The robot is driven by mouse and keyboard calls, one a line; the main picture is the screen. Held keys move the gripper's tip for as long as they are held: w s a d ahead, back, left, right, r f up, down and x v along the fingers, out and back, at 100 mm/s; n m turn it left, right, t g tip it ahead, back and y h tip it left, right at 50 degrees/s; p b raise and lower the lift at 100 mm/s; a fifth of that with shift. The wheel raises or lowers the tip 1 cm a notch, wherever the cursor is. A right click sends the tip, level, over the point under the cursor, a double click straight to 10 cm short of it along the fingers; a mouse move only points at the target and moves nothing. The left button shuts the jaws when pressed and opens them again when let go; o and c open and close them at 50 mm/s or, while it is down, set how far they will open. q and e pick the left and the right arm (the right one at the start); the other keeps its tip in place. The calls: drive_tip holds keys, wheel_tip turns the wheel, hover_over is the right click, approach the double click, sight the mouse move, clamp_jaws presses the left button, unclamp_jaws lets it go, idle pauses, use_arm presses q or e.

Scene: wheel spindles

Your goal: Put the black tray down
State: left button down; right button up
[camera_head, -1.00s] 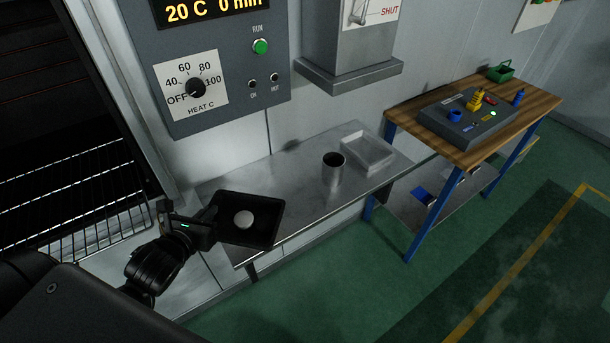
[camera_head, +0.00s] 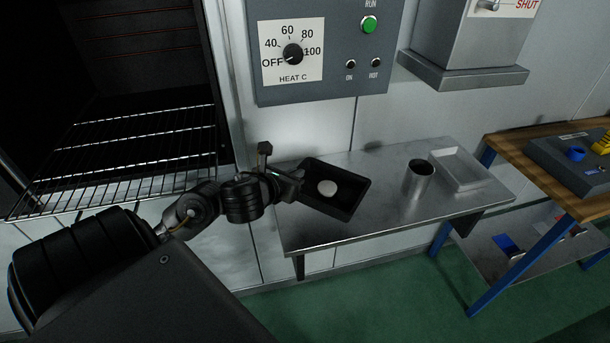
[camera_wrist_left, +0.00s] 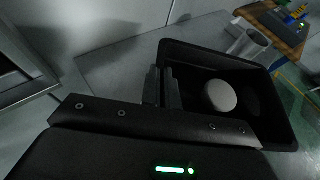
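The black tray (camera_head: 345,205) is a shallow rectangular tray with a round whitish disc (camera_head: 327,188) lying in it. My left gripper (camera_head: 299,183) is shut on the tray's left wall in the head view. The tray appears over the left part of the steel table (camera_head: 310,236); whether it touches the top I cannot tell. In the left wrist view the fingers (camera_wrist_left: 162,88) pinch the near wall of the tray (camera_wrist_left: 275,125), and the disc (camera_wrist_left: 220,96) lies inside. My right gripper is out of view.
A metal cup (camera_head: 418,182) and a pale shallow tray (camera_head: 458,168) stand on the table's right part. An open oven with a wire rack (camera_head: 120,158) is at left. A control panel (camera_head: 320,50) hangs above. A wooden workbench (camera_head: 540,165) is at right.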

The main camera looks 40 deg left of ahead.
use_arm(q)
drive_tip(key=w+f+b, duration=0.1)
drive_tip(key=w+f, duration=0.1)
drive_tip(key=w+a+f+b, duration=0.1)
drive_tip(key=w+f+b, duration=0.1)
drive_tip(key=f, duration=0.1)
drive_tip(key=shift+w, duration=0.1)
drive_tip(key=shift+w+a+f, duration=0.1)
drive_tip(key=shift+w+f, duration=0.05)
drive_tip(key=shift+w, duration=0.05)
drive_tip(key=f+b, duration=0.1)
drive_tip(key=f, duration=0.2)
drive_tip(key=shift+w+f+b, duration=0.2)
drive_tip(key=shift+w+b, duration=0.2)
drive_tip(key=shift+f, duration=0.3)
